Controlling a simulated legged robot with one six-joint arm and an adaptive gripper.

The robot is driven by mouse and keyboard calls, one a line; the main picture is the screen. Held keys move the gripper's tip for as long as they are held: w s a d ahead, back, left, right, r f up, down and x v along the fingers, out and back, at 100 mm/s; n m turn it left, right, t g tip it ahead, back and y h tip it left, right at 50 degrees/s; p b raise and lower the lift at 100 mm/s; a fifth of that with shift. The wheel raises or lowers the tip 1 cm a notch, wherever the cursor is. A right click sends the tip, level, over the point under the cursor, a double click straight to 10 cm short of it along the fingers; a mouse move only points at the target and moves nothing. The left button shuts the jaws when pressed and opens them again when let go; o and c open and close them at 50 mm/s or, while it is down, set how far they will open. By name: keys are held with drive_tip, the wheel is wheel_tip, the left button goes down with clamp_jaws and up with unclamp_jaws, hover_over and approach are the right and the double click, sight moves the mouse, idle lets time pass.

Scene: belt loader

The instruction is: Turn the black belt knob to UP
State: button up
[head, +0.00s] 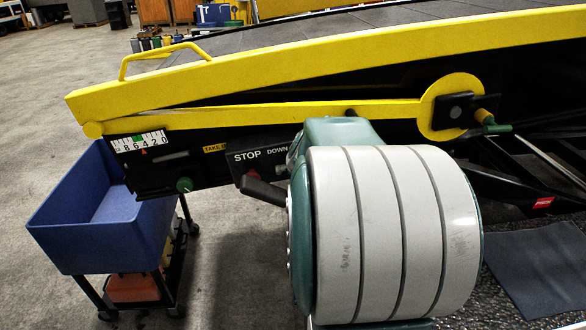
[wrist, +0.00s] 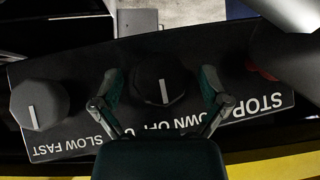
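In the wrist view, which shows the panel upside down, the black belt knob (wrist: 162,83) is in the middle. Its white pointer line points toward the OFF label, between DOWN and UP. My gripper (wrist: 161,88) is open, with one teal finger on each side of the black knob; I cannot tell whether the fingers touch it. The UP label is mostly hidden behind a finger. In the head view, the control panel (head: 247,156) shows the words STOP and DOWN; the knob and my fingertips are hidden behind my arm.
A grey SLOW FAST knob (wrist: 40,104) is left of the black knob in the wrist view. A red stop button (wrist: 262,71) is on the other side. The yellow loader rail (head: 300,55) runs above the panel. A blue bin (head: 100,235) on a cart stands at left.

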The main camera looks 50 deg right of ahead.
drive_tip(key=c, duration=0.9)
drive_tip(key=shift+s+m+t+y, duration=0.1)
drive_tip(key=shift+m+t+y, duration=0.3)
drive_tip(key=shift+f+m+t+y, duration=0.1)
drive_tip(key=shift+m+t+y, duration=0.6)
drive_tip(key=shift+t+y, duration=0.25)
drive_tip(key=shift+m+t+y, duration=0.9)
drive_tip(key=shift+t+y, duration=0.05)
drive_tip(key=shift+t, duration=0.3)
drive_tip(key=shift+f, duration=0.1)
drive_tip(key=o, duration=1.1)
drive_tip(key=shift+o, duration=0.2)
